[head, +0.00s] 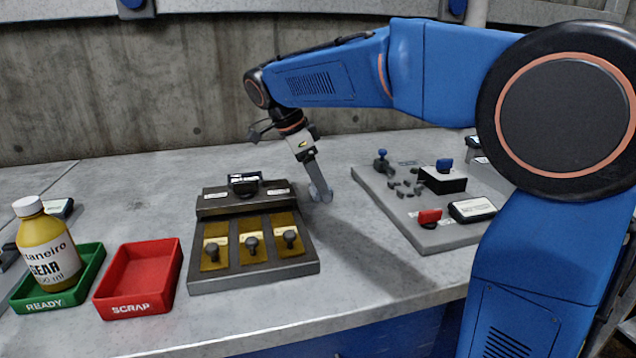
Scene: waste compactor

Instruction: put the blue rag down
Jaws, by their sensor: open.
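I cannot make out a blue rag anywhere in this view. My gripper (320,193) points down over the grey bench top, just right of the dark fixture with brass plates. Its fingers show as a grey shape close to the bench surface, seen nearly edge-on. It is open, and I see nothing held in it. Whether the tips touch the bench cannot be told.
The dark fixture (197,270) with several knobs stands left of my gripper. A grey board (395,212) with small parts and a red switch lies right. A red SCRAP tray (135,308) and a green READY tray (50,301) holding a yellow bottle (46,245) stand left.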

